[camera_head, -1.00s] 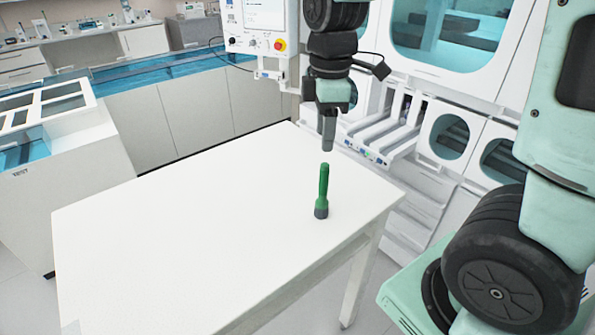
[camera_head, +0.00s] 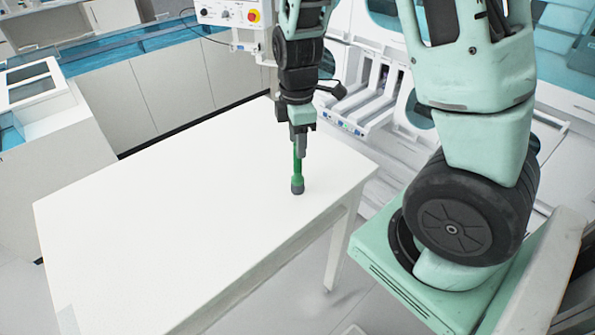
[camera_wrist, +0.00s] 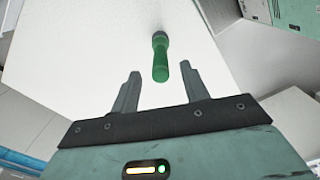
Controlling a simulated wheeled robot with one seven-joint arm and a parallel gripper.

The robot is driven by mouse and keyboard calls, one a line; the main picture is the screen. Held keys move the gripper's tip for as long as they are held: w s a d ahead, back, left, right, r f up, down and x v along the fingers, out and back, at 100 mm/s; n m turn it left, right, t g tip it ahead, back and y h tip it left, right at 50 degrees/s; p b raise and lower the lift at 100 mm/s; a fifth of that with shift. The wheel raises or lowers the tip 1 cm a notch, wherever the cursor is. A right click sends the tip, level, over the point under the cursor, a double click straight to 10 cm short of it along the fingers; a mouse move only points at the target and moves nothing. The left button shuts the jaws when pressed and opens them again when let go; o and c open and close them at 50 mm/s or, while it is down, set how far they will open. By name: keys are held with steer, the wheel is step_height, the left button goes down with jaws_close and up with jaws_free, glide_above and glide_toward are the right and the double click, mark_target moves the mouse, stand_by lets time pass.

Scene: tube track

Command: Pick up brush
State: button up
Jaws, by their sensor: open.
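The green brush (camera_head: 298,172) with a dark grey end stands upright on the white table (camera_head: 170,215), close to its right edge. In the wrist view the brush (camera_wrist: 160,62) shows between and just beyond the fingertips, its green handle end towards me. My gripper (camera_head: 300,150) is above the table at the brush's upper part and hides its top in the head view. In the wrist view my gripper (camera_wrist: 163,80) is open, with one finger on each side of the brush and visible gaps.
The rest of the table top is clear. White cabinets with a blue top (camera_head: 140,45) stand behind it. A white machine with open slots (camera_head: 365,105) stands behind the table at the right. A white box unit (camera_head: 50,140) stands at the left.

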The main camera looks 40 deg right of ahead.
mark_target(297, 170)
steer(key=shift+f+p, duration=0.8)
steer(key=shift+f, duration=1.95)
jaws_close()
